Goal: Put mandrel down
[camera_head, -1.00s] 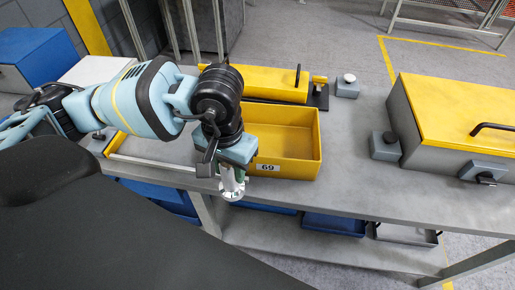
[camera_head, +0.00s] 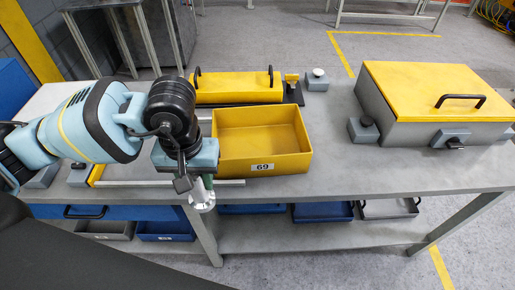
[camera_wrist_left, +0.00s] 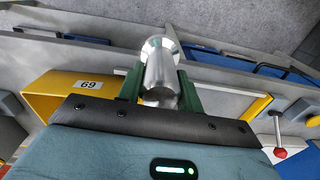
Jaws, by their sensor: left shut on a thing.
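The mandrel (camera_head: 201,198) is a silver metal cylinder with a wider flange at its far end. In the wrist view the mandrel (camera_wrist_left: 160,75) sits between the green fingers of my left gripper (camera_wrist_left: 160,90). In the head view my left gripper (camera_head: 203,184) is shut on it and points down at the front edge of the grey table, left of the yellow bin. The mandrel hangs at or just in front of that edge; I cannot tell its exact height. My right gripper is not in view.
An empty yellow bin marked 69 (camera_head: 262,142) stands right of the gripper. Behind it is a yellow box with two handles (camera_head: 238,86). A large yellow-lidded grey case (camera_head: 425,100) stands at right. Bare grey table (camera_head: 335,150) lies between. Blue trays (camera_head: 322,211) sit below.

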